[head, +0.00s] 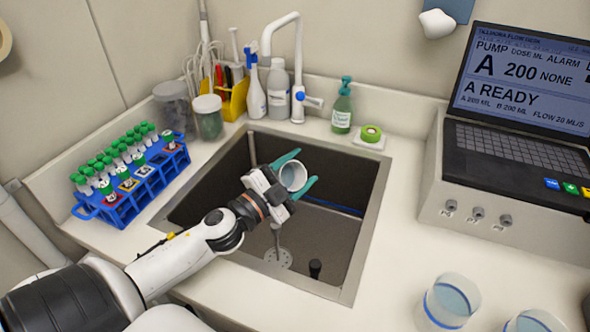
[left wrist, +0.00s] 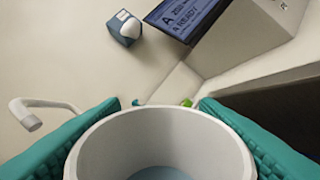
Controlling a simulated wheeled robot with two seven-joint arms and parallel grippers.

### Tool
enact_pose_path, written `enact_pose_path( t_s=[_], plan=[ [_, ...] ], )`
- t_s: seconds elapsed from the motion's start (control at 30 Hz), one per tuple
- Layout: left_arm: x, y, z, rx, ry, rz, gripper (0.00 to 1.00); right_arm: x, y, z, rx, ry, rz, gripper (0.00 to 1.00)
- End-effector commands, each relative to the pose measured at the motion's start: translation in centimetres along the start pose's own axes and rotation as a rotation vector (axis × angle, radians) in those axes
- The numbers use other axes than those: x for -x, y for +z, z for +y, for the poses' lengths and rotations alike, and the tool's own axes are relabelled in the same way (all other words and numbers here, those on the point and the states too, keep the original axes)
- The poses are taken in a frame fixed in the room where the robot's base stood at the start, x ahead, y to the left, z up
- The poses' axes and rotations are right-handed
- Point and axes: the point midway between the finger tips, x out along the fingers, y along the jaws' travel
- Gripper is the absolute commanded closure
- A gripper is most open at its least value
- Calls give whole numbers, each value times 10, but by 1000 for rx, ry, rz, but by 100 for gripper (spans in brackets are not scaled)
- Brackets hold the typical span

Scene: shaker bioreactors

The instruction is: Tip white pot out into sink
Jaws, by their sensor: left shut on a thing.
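The white pot (head: 293,176) is in my left gripper (head: 292,178), over the sink (head: 372,215) in the head view. The teal fingers are shut on the pot from both sides. The pot is tilted, with its open mouth partly facing the head camera. In the left wrist view the pot (left wrist: 160,135) fills the lower middle between the teal fingers, and a blue-grey surface shows inside it. I cannot tell whether that is liquid or the bottom. No stream shows leaving the pot. My right gripper is not in view.
The white faucet (head: 297,60) stands behind the sink. A blue rack of green-capped tubes (head: 130,185) is at left. A green soap bottle (head: 342,108) and bottles stand behind. A laptop-like pump unit (head: 510,150) and clear beakers (head: 447,302) are at right.

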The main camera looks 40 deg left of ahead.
Motion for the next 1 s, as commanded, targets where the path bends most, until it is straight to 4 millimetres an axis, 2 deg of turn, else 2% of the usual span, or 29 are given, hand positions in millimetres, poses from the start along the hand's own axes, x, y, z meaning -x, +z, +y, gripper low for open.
enact_pose_path(
  t_s=[0.2, 0.6, 0.83, 1.0],
  plan=[
    [0, 8, -2, -81, 1, -17, 69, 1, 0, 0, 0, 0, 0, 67],
    [1, 11, -8, -263, 2, -51, 69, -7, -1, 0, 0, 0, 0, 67],
    [1, 11, -6, -230, 2, -44, 69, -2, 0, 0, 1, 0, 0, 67],
    [1, 10, -8, -246, 1, -49, 69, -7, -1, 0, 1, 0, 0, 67]
  ],
)
